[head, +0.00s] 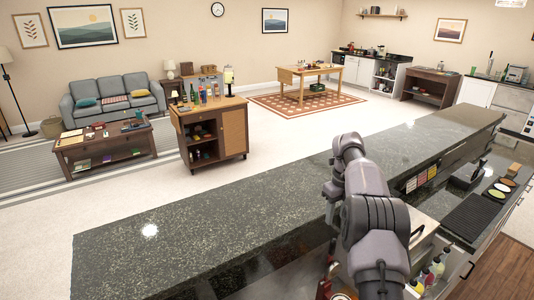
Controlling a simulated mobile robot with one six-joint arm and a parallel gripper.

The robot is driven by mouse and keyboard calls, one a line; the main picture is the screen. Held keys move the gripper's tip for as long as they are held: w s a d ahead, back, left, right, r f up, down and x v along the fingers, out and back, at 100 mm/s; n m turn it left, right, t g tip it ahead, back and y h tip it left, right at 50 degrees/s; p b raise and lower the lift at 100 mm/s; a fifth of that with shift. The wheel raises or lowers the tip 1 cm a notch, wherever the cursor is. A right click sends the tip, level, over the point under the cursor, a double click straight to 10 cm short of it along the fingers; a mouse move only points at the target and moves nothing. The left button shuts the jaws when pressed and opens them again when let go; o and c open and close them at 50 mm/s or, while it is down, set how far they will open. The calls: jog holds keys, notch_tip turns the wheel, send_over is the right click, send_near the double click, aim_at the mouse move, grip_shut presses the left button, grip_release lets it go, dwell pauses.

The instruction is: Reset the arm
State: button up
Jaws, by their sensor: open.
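My arm (372,215) rises from the bottom of the head view, right of centre. It is bent, with its upper joint (349,147) over the dark speckled bar counter (210,220). The far part of the arm folds down behind the nearer links. My gripper cannot be made out; the arm seems to hide it. Nothing can be seen held.
Bottles (434,268) stand below the counter at lower right, near a black drip mat (476,217) and coloured discs (497,191). A small red object (324,288) is beside my arm. Beyond are a bottle cart (233,128), coffee table (105,145) and open floor.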

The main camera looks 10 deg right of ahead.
jog(key=s+a+r+n+t+b, duration=0.2)
jog(key=s+a+r+n+b, duration=0.3)
jog(key=s+a+n, duration=0.25)
jog(key=s+a+r+n+t+b, duration=0.1)
jog(key=s+a+r+n+b, duration=0.3)
jog(key=s+a+r+n, duration=0.4)
jog(key=s+a+f+n+t+y+b, duration=0.1)
jog(key=s+a+f+n+b, duration=0.2)
jog(key=s+a+f+n, duration=0.3)
jog(key=s+a+f+n+t+y+b, duration=0.1)
jog(key=s+a+f+n+b, duration=0.3)
jog(key=s, duration=1.1)
notch_tip(320, 180, down, 4)
jog(key=a+n, duration=0.1)
jog(key=n, duration=0.2)
jog(key=shift+s+a+t+b, duration=0.3)
jog(key=shift+a+t, duration=0.05)
jog(key=shift+t, duration=0.05)
